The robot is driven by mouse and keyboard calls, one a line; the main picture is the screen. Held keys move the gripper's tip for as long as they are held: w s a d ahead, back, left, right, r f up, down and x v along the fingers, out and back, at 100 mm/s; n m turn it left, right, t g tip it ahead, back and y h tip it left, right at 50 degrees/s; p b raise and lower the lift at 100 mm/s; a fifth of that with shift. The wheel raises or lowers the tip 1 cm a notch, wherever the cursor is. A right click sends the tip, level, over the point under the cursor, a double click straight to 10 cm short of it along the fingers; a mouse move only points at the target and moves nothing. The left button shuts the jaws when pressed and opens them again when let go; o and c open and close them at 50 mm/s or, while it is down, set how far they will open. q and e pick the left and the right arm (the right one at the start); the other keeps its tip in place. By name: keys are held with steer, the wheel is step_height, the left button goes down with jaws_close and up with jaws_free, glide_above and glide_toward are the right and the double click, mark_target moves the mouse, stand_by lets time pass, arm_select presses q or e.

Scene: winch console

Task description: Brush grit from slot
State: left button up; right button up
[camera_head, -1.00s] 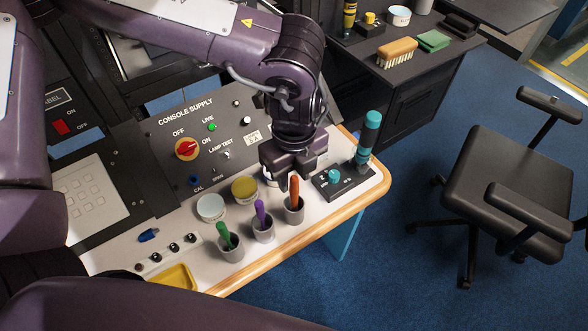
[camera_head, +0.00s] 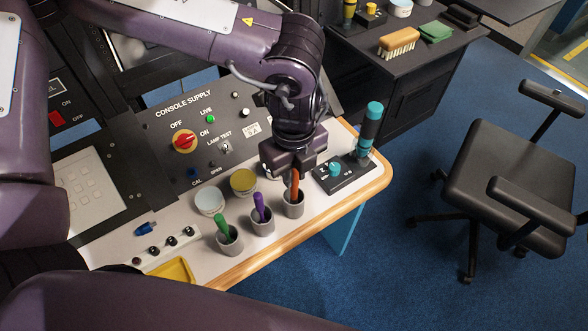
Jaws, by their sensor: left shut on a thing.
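My left gripper (camera_head: 291,172) points down over the right-hand grey cup (camera_head: 294,206) and is shut on the orange handle (camera_head: 295,184), whose lower end stands inside that cup. Whatever is at the handle's lower end is hidden in the cup. A purple handle (camera_head: 259,204) and a green handle (camera_head: 223,227) stand in two similar grey cups to the left. A black control box (camera_head: 347,180) with a teal knob and a tall teal-and-black lever (camera_head: 370,128) sits right of the gripper. I cannot make out the slot or any grit. My right gripper is out of view.
White (camera_head: 209,201) and yellow-topped (camera_head: 243,182) round tubs stand behind the cups. A yellow tray (camera_head: 172,271) lies at front left. The console panel (camera_head: 200,140) rises behind. A wooden-backed brush (camera_head: 399,41) lies on the far dark cabinet; a chair (camera_head: 500,180) stands right.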

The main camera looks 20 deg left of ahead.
arm_select(q)
steer(key=shift+r+p, duration=3.9)
steer(key=shift+r, duration=1.1)
